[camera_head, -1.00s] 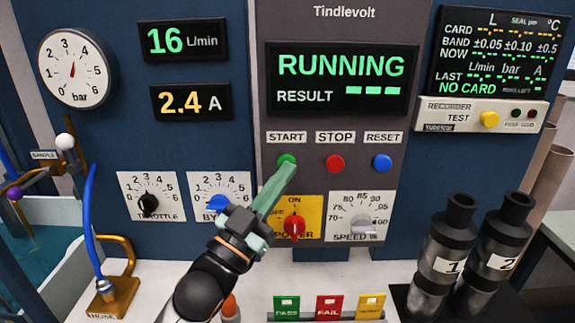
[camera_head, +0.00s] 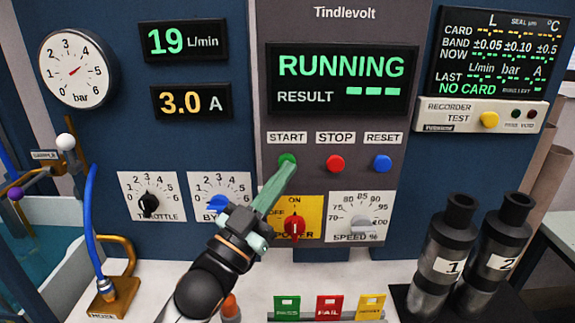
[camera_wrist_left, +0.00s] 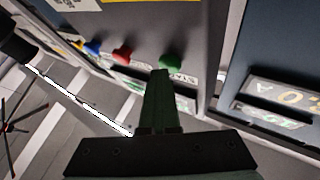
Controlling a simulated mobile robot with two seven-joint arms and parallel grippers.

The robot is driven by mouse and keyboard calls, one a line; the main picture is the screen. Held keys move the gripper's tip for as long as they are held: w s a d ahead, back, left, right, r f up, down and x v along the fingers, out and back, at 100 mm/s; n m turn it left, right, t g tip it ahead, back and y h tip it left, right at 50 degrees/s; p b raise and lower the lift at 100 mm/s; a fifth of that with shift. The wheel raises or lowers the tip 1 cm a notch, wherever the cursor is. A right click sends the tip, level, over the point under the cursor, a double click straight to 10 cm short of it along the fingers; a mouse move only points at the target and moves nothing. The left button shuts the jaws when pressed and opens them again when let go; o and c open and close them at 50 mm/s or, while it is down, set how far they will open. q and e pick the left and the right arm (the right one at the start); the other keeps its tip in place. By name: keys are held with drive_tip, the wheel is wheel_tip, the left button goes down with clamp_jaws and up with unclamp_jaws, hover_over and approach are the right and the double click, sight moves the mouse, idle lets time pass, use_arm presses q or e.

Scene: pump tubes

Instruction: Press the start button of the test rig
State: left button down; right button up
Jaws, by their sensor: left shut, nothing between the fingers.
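The green start button (camera_head: 287,160) sits under the START label (camera_head: 287,137) on the grey panel of the test rig. My left gripper (camera_head: 290,168) is shut with nothing between its fingers, and its tips are at the button's lower edge. In the left wrist view the green button (camera_wrist_left: 171,62) shows just beyond the shut fingertips (camera_wrist_left: 160,73); I cannot tell whether they touch. The display (camera_head: 341,79) reads RUNNING, with dashes beside RESULT. My right gripper is not in view.
The red stop button (camera_head: 335,163) and blue reset button (camera_head: 382,163) are to the right. The red power knob (camera_head: 295,229) and speed dial (camera_head: 362,225) are below. Two black cylinders (camera_head: 446,250), (camera_head: 499,250) stand at the right. A blue hose (camera_head: 91,220) rises at the left.

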use_arm(q)
drive_tip(key=shift+w+a+r, duration=0.15)
drive_tip(key=shift+w+a, duration=0.05)
drive_tip(key=shift+w, duration=0.1)
idle(0.5)
drive_tip(key=s+p, duration=0.2)
drive_tip(key=s, duration=0.4)
drive_tip(key=shift+d+f, duration=0.2)
drive_tip(key=shift+f, duration=0.05)
idle(0.5)
